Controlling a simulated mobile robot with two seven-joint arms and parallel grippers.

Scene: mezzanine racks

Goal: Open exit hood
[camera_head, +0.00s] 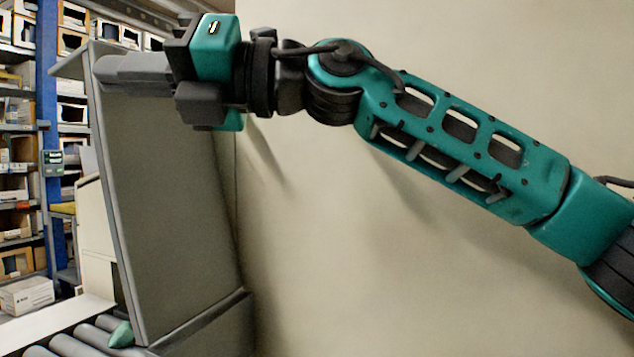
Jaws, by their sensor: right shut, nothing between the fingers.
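The exit hood is a large grey panel (165,200) at the left of the head view, standing tall and leaning slightly over the end of a roller conveyor. My right gripper (112,70) is at the hood's upper part, its grey fingers pointing left across the panel near its top edge. The fingers are shut with nothing seen between them. I cannot tell whether they touch the panel. The gripper and fingers hide part of the hood's top. My left gripper is not in view.
Conveyor rollers (75,344) run below the hood, with a small teal piece (121,334) at its lower edge. Racks with boxes and a blue post (47,150) stand behind at left. A plain beige wall (450,50) fills the right, behind my arm.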

